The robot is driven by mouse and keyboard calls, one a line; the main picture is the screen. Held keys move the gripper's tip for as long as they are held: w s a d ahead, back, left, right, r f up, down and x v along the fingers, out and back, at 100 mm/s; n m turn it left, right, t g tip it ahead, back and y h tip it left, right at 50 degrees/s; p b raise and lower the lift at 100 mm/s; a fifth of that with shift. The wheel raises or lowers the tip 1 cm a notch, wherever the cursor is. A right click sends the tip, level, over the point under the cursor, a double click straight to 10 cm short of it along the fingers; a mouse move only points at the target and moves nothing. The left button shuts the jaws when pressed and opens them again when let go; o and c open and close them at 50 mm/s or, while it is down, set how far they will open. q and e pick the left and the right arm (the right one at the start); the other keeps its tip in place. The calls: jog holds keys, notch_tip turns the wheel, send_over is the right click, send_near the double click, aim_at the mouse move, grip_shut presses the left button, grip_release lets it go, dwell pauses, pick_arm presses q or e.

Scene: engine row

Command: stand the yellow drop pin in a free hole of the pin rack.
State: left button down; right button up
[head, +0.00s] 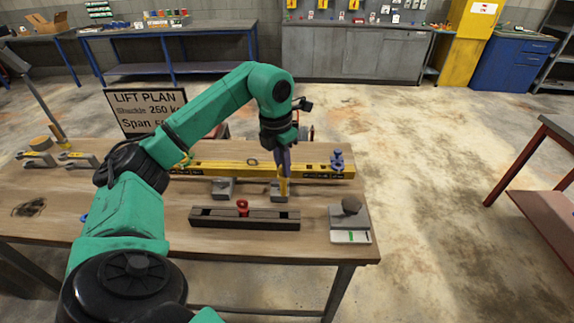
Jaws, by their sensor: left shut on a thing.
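My left gripper (284,172) is shut on the yellow drop pin (284,188) and holds it pointing down, nearly upright. The pin's lower end is in front of or at a small grey block (275,195); I cannot tell whether they touch. The pin rack, a long dark bar (272,219), lies nearer the front edge of the table, below the gripper in the picture. A red pin (243,208) stands near its middle. My right gripper is not in view.
A long yellow beam (225,171) lies behind, with a blue fitting (337,160) at its right end. Another grey block (222,188) stands left of the pin. A lift plan sign (146,108) stands behind.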

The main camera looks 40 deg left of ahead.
aim_at(282, 176)
pick_arm(q)
jog(key=shift+w+a+f, duration=0.1)
jog(key=shift+w+f, duration=0.05)
jog(key=shift+w, duration=0.25)
jog(key=shift+s, duration=0.2)
jog(key=f+b, duration=0.2)
jog(key=shift+s+f, duration=0.35)
jog(key=shift+w+f+b, duration=0.25)
jog(key=shift+f+b, duration=0.45)
jog(key=shift+f, duration=0.75)
jog(key=shift+s+r, duration=0.1)
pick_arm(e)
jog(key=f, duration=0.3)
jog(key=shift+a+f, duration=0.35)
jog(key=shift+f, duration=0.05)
pick_arm(q)
jog(key=shift+p, duration=0.3)
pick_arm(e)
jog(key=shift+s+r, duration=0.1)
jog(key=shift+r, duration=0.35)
